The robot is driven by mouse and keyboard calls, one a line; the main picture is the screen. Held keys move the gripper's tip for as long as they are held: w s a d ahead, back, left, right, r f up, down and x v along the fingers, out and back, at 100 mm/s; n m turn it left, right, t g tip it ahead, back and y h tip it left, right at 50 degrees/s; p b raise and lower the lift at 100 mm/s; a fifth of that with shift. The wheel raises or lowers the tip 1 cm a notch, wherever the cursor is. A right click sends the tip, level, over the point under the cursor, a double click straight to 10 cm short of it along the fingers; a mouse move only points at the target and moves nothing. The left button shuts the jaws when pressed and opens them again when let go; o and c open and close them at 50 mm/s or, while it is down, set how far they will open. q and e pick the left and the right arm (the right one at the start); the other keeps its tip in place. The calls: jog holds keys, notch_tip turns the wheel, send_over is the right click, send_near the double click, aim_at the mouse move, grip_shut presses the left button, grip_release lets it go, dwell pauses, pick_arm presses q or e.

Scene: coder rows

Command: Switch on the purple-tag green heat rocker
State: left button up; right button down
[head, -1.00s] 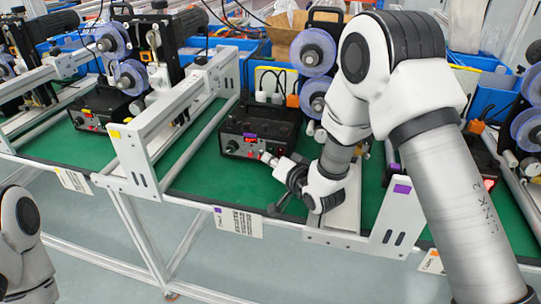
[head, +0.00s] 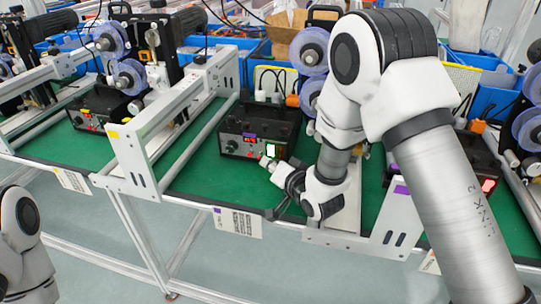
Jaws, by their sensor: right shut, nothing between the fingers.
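The purple-tag control box (head: 257,130) is black and sits on the green bench top in the middle of the head view. It has a purple tag and a lit red display on its front.
Another black box (head: 99,108) with a red display stands to the left, beyond a metal frame (head: 160,125). A third box with a lit red switch (head: 488,185) is partly hidden behind my right arm. A printed label (head: 238,221) hangs on the bench's front edge.

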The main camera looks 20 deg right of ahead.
jog(key=shift+s+a+r, duration=0.25)
jog(key=shift+s+a, duration=0.45)
jog(key=shift+s, duration=0.3)
jog(key=shift+s+a+r, duration=0.2)
jog(key=shift+s+a, duration=0.45)
jog(key=shift+s, duration=0.3)
jog(key=shift+f, duration=0.1)
